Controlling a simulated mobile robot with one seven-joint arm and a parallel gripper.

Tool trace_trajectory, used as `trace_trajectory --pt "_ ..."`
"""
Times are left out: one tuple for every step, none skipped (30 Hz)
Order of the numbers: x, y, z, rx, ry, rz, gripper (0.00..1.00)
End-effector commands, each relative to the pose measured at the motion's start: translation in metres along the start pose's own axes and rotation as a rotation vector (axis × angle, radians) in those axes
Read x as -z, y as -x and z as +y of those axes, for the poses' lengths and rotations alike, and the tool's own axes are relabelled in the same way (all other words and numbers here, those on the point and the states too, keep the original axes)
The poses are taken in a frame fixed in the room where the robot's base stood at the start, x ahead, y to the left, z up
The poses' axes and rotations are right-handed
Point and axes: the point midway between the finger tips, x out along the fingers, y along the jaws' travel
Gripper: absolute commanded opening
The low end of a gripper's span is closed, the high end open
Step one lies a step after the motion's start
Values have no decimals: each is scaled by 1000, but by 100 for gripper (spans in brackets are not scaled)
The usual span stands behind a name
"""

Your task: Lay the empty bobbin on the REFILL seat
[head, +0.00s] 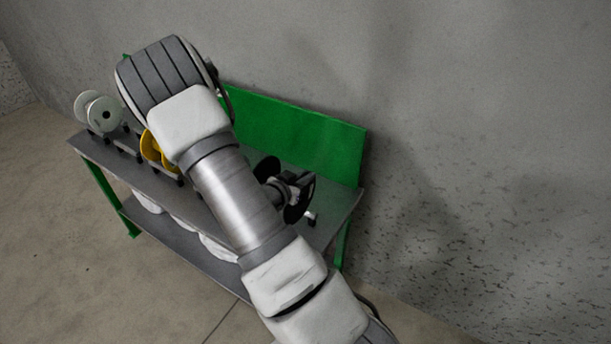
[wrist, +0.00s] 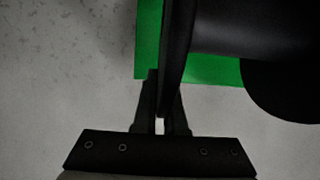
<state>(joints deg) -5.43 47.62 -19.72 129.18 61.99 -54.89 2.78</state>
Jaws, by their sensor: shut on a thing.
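A black bobbin fills the upper right of the wrist view; its dark bare barrel (wrist: 240,28) runs between a flange seen edge-on (wrist: 177,50) and a second round flange (wrist: 290,92). My gripper (wrist: 160,108) is shut on the rim of the edge-on flange. In the head view black discs (head: 300,202) show at the right part of the bench, beside my arm; the fingertips cannot be made out there. No REFILL marking is readable, and my arm hides the middle of the bench.
The grey bench (head: 95,150) has a green back panel (head: 290,130). A white bobbin (head: 104,115) stands at its left end and a yellow one (head: 150,147) beside it, partly behind my arm. White bundles (head: 148,203) lie on the lower shelf. A small white piece (head: 311,219) sits near the right end.

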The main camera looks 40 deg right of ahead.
Motion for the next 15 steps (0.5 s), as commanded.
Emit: trace_trajectory --pt "-4 -2 0 0 -2 2 0" --pt "-5 -2 0 0 -2 2 0" --pt "-7 -3 0 0 -2 2 0" --pt "-8 -4 0 0 -2 2 0" --pt "-10 -4 0 0 -1 2 0" --pt "-12 -5 0 0 -1 2 0" --pt "-13 -5 0 0 -1 2 0" --pt "-14 -6 0 0 -1 2 0" --pt "-16 -6 0 0 -1 2 0" --pt "-18 -7 0 0 -1 2 0" --pt "-19 -7 0 0 -2 2 0" --pt "-21 -8 0 0 -1 2 0" --pt "-22 -8 0 0 -1 2 0" --pt "-24 -9 0 0 -2 2 0" --pt "-26 -10 0 0 -2 2 0"
